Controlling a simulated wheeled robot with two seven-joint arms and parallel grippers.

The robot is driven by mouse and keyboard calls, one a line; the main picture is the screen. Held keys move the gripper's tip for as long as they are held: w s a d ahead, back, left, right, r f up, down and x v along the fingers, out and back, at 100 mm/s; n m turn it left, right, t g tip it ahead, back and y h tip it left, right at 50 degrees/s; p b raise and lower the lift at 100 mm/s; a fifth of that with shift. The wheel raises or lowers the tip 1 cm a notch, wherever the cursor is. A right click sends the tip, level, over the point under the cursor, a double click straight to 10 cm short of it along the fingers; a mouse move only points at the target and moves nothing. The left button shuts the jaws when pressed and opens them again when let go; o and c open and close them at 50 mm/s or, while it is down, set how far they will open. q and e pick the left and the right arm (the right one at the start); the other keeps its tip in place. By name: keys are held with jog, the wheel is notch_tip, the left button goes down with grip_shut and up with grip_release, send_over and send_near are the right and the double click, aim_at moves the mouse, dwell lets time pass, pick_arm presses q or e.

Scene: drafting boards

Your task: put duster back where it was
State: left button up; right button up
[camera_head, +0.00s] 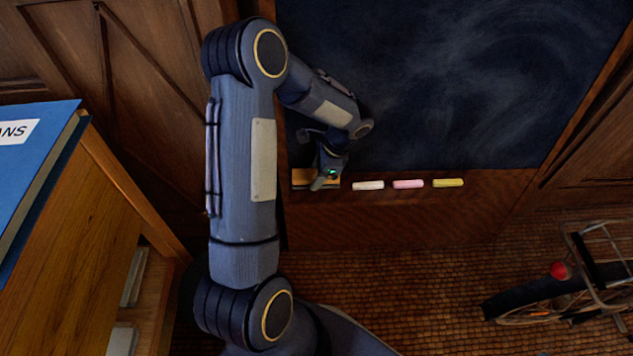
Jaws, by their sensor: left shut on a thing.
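The duster (302,178) is a small block with a light wooden top at the left end of the chalk ledge (480,186) below the blackboard (450,80). My left gripper (325,180) is shut on the duster, coming down from above and covering its middle. The duster is at the ledge; I cannot tell whether it rests fully on it. My right gripper is not in view.
White chalk (368,185), pink chalk (408,184) and yellow chalk (448,183) lie in a row right of the duster. A wooden cabinet (80,250) with a blue book (35,160) stands at left. A metal-framed object (600,265) is on the floor at right.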

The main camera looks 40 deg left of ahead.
pick_arm(q)
notch_tip(320, 180, down, 3)
jog(key=shift+s+r+b, duration=0.1)
jog(key=shift+b, duration=0.25)
jog(key=shift+d, duration=0.1)
jog(key=o, duration=0.7)
jog(key=shift+c, duration=0.2)
jog(key=shift+r, duration=0.1)
